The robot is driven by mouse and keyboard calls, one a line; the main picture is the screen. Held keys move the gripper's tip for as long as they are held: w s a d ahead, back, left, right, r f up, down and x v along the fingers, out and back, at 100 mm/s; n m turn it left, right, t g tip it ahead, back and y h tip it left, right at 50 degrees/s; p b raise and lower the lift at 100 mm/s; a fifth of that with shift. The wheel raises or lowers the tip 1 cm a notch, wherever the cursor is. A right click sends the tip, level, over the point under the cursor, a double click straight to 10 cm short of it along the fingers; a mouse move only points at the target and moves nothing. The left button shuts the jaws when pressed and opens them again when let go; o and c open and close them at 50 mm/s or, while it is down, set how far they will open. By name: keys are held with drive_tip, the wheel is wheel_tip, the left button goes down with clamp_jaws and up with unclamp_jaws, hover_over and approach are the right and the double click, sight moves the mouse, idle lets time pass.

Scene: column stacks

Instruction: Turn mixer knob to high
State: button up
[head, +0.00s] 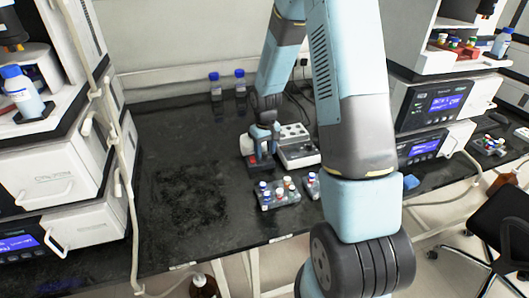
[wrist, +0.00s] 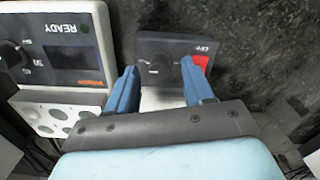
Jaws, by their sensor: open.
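The mixer (head: 249,147) is a small dark-and-white unit on the black bench in the head view. In the wrist view its dark front panel (wrist: 172,44) carries a round black knob (wrist: 157,67) and a red switch (wrist: 202,62) near the word OFF. My gripper (wrist: 159,66) is open, its two blue fingers on either side of the knob in the picture with a gap to each side. I cannot tell how deep they reach around it. In the head view my gripper (head: 264,132) is over the mixer, hiding part of it.
A heating block (head: 298,146) with a READY display and its own knob (wrist: 12,55) stands close beside the mixer. A vial rack (head: 277,196) is in front. Two blue-capped bottles (head: 227,84) stand behind. The bench at left (head: 185,200) is clear.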

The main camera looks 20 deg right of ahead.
sight(265, 153)
wheel_tip(265, 153, up, 13)
drive_tip(key=shift+f, duration=0.15)
idle(0.6)
drive_tip(key=s+r+m+t, duration=0.1)
drive_tip(key=s+r+t, duration=0.2)
drive_tip(key=s+r, duration=1.1)
drive_tip(key=s+r+m+t, duration=0.1)
drive_tip(key=s+r, duration=0.2)
drive_tip(key=s, duration=0.4)
drive_tip(key=s+r+t, duration=0.1)
drive_tip(key=s+r, duration=0.3)
drive_tip(key=s, duration=0.3)
drive_tip(key=shift+s+a+m+t, duration=0.2)
drive_tip(key=shift+m+t, duration=0.1)
drive_tip(key=shift+m, duration=0.1)
